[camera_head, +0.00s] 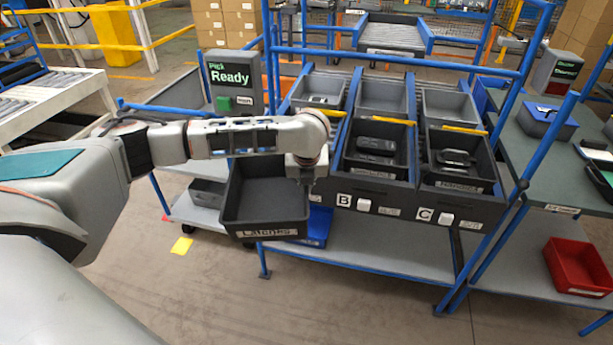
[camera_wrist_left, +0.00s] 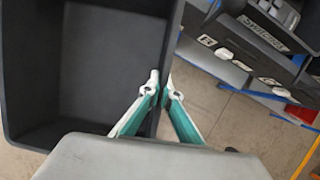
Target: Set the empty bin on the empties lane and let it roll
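The black bin labelled Latches (camera_head: 237,228) hangs in the air in front of the rack's left side, and its inside is empty. My left gripper (camera_head: 304,181) holds it at its right wall. In the left wrist view the bin (camera_wrist_left: 105,65) fills the upper left, with the two fingers (camera_wrist_left: 163,88) closed on either side of its wall. A roller lane (camera_head: 392,37) runs at the rack's top back; I cannot tell whether it is the empties lane. My right gripper is not in view.
The blue rack holds black bins in lanes B (camera_head: 378,148) and C (camera_head: 458,160), with grey bins behind. A Pick Ready sign (camera_head: 232,80) stands left of it. A bench with a red bin (camera_head: 578,268) below is at right.

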